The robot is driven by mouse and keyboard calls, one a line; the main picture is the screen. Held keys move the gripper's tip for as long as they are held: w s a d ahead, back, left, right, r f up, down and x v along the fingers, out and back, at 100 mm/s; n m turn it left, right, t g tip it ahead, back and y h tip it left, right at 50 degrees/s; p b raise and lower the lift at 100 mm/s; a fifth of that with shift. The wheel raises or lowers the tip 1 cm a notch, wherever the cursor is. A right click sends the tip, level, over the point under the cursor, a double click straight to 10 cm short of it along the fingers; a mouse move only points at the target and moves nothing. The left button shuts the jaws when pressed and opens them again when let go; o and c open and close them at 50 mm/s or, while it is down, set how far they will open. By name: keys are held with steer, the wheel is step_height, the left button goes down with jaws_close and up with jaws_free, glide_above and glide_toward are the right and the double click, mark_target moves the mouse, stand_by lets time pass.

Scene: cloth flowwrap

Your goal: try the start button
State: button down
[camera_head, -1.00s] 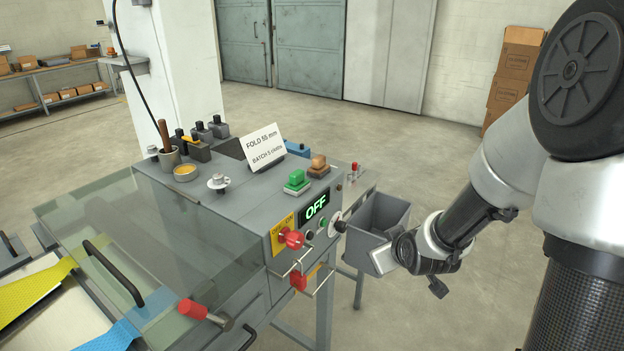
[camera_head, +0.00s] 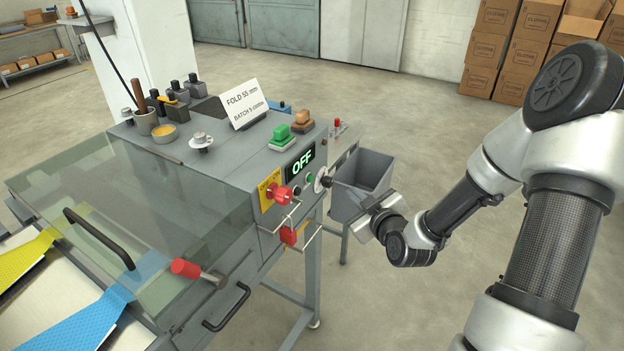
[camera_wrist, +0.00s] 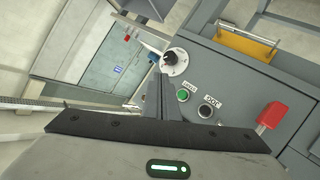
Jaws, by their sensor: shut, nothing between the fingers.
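The green start button (camera_wrist: 183,95) sits on the grey machine's front panel, with a small label beside it that I cannot read surely. It shows small in the head view (camera_head: 308,179), below the display (camera_head: 302,162), which reads OFF in green. A black button (camera_wrist: 205,110) is beside it, and a round dial with a black knob (camera_wrist: 173,62) is on the other side. My gripper (camera_wrist: 160,78) is shut and empty. In the wrist view its fingers appear just left of the green button; the gap to the panel is unclear. In the head view my gripper (camera_head: 372,203) is right of the panel.
A red knob on a yellow plate (camera_head: 280,193) and a red-handled part on wire guards (camera_head: 290,235) stick out from the panel. A grey bin (camera_head: 365,170) is close behind my gripper.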

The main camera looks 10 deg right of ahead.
mark_target(310, 178)
steer(key=w+a, duration=0.5)
steer(key=a, duration=0.2)
steer(key=shift+a+f+b, duration=0.1)
steer(key=shift+b, duration=0.4)
stand_by(1.7)
steer(key=shift+w+a, duration=0.2)
steer(key=shift+w, duration=0.05)
steer(key=shift+w+a+b, duration=0.3)
steer(key=shift+a+b, duration=0.15)
steer(key=shift+b, duration=0.05)
stand_by(0.9)
steer(key=shift+d, duration=0.1)
steer(key=shift+s+d, duration=0.55)
steer(key=shift+d, duration=0.1)
